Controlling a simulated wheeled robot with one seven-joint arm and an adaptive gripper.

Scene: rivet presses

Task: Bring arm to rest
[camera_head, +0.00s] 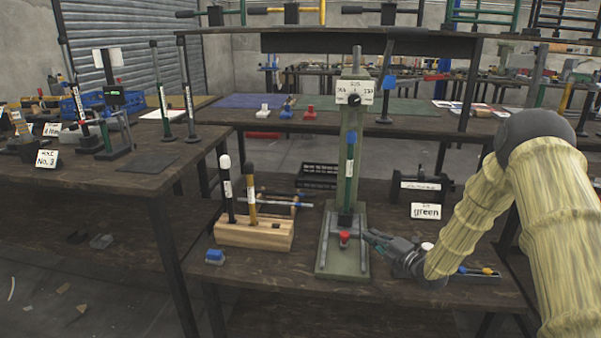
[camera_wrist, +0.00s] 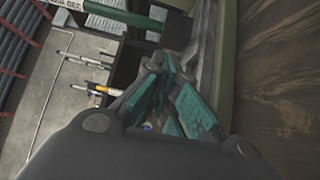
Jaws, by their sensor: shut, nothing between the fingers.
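My arm, in a pale yellow sleeve, reaches in from the right in the head view. My gripper (camera_head: 372,236) is low over the front table, just right of the green rivet press (camera_head: 349,150). A red piece (camera_head: 344,238) sits at the foot of the press, close to my fingertips; I cannot tell whether they touch. In the wrist view my gripper (camera_wrist: 178,95) shows teal finger pads close together, with nothing held.
A wooden block (camera_head: 255,235) with upright handled tools stands left of the press, with a blue piece (camera_head: 214,256) before it.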

